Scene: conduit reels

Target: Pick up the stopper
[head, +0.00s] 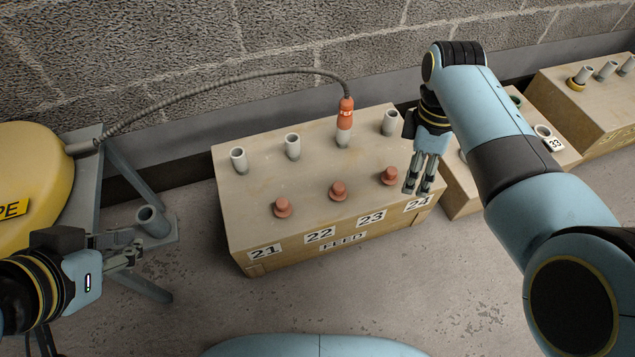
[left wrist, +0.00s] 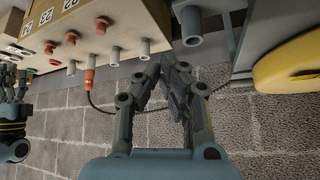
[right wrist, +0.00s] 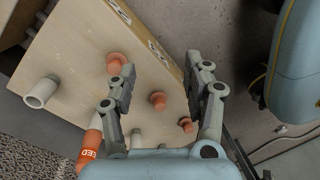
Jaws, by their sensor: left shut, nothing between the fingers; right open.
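Three red-brown stoppers stand in a row on the wooden box (head: 315,225): one above label 21 (head: 283,207), a middle one (head: 338,190) and one above label 23 (head: 390,177). Three stoppers show in the right wrist view, the largest (right wrist: 116,63) by the left finger. My right gripper (head: 417,190) is open and empty over the box's right end, near label 24. Its fingers hide part of the top there; I cannot tell from the head view whether a stopper stands behind them. My left gripper (head: 135,245) is shut and empty, left of the box.
Pale pipe stubs (head: 292,147) stand along the box's back row. An orange connector (head: 346,112) sits on one, its grey hose (head: 215,82) arching left to a yellow reel (head: 30,175). More boxes (head: 595,95) stand at right. The floor in front is clear.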

